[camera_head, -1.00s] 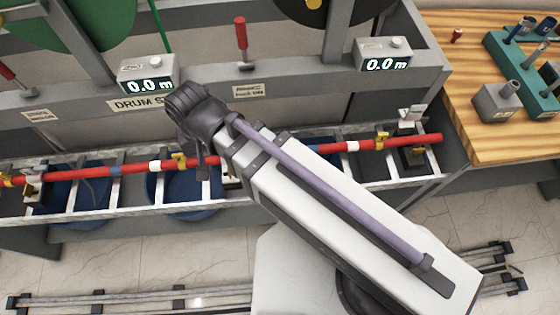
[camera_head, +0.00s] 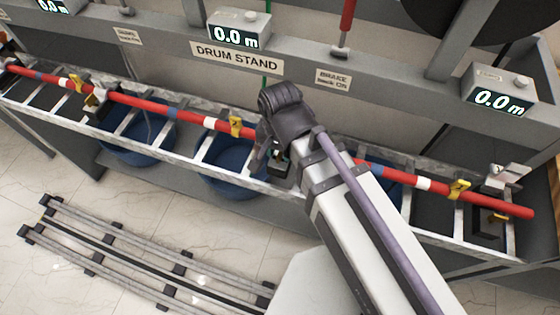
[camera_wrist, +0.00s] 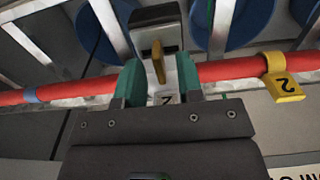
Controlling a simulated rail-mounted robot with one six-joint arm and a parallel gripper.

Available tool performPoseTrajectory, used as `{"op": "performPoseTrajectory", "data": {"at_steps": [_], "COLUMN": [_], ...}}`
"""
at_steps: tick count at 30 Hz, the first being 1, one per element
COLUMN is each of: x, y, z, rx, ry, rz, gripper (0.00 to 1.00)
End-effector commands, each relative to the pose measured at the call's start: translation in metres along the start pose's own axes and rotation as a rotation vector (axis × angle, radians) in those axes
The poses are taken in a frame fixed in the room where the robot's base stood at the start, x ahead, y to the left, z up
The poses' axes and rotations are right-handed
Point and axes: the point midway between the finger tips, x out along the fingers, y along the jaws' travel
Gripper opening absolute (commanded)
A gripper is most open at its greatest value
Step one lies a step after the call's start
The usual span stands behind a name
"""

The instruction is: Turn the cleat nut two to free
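The cleat with the number 2 label (camera_wrist: 167,98) is in the middle of the wrist view, on the red cable. Its dark block (camera_wrist: 157,28) is behind a yellow upright nut (camera_wrist: 158,62). My gripper (camera_wrist: 161,72) has its two teal fingers apart, one on each side of the nut, with gaps visible between. I cannot tell how deep the nut sits between them. In the head view my gripper (camera_head: 272,158) is down at the middle cleat, which the wrist mostly hides.
The red cable (camera_head: 160,108) runs along the trough, with yellow tags (camera_head: 236,126) on it. Another cleat (camera_head: 97,102) is at left and one (camera_head: 490,215) at right. Blue drums (camera_head: 230,165) stand below. The drum stand panel (camera_head: 180,45) rises behind. Floor rails (camera_head: 130,260) lie in front.

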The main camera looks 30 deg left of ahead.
Motion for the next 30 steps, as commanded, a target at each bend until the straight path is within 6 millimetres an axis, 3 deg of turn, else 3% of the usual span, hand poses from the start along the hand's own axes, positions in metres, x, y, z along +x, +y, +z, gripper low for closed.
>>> {"op": "performPoseTrajectory", "data": {"at_steps": [1, 9, 20, 30], "x": [0.0119, 0.0096, 0.0096, 0.0097], "y": [0.0000, 0.0000, 0.0001, 0.0001], "z": [0.0000, -0.0001, 0.0000, 0.0000], "rx": [0.000, 0.000, 0.000, -0.007], "ry": [0.000, 0.000, 0.000, 0.000], "rz": [0.000, 0.000, 0.000, 0.000], "gripper": [0.34, 0.34, 0.01, 0.00]}}
